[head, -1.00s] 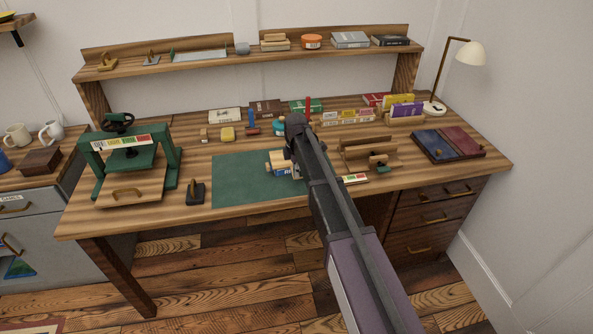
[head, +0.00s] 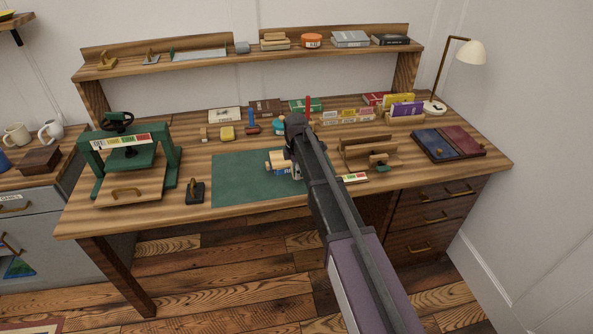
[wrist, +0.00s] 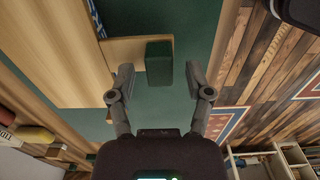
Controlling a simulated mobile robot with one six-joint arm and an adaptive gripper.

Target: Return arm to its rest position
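My arm reaches over the desk in the head view, its upper end (head: 296,122) above the right part of the green mat (head: 245,185). My gripper (wrist: 160,82) shows in the wrist view with its two fingers apart and nothing touching them. A dark green block (wrist: 159,62) shows beyond the gap between the fingers, beside a pale wooden piece (wrist: 122,52). Green surface lies around them. In the head view a small cream and blue item (head: 279,161) shows beside my arm over the mat; the arm hides part of that area.
A green press (head: 130,155) and a black-based stamp (head: 195,192) stand left of the mat. A wooden stand (head: 368,152), blue and red books (head: 447,144) and a lamp (head: 465,55) are to the right. A shelf (head: 200,65) runs along the back.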

